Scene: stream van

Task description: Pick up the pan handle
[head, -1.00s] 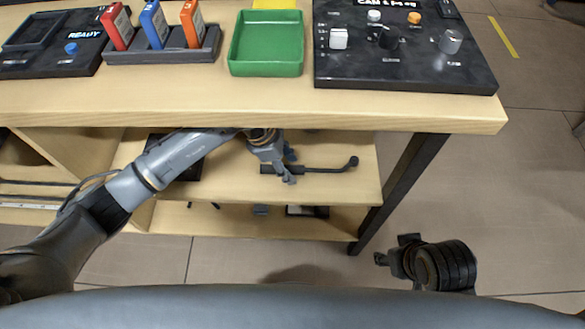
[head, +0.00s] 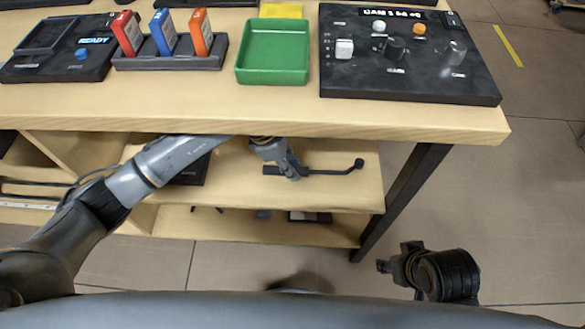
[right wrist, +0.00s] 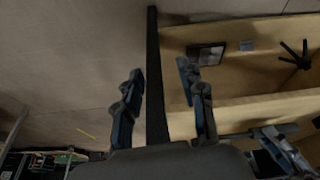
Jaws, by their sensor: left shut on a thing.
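The pan handle (head: 328,171) is a thin dark bar with a rounded, bent end at the right, seen at the wooden shelf under the table in the head view. My left gripper (head: 292,173) reaches in under the tabletop and is shut on the handle's left part. The fingers hide some of the bar. I cannot tell whether the handle touches the shelf. My right gripper (head: 389,257) hangs over the floor, right of the table and apart from the handle. In the right wrist view its fingers (right wrist: 160,75) are spread and empty.
The tabletop edge (head: 250,123) overhangs the shelf (head: 345,198). A dark table leg (head: 405,197) stands between the shelf and my right gripper. A green tray (head: 272,79), a card rack (head: 170,62) and a control panel (head: 410,85) sit on top. Floor at the right is clear.

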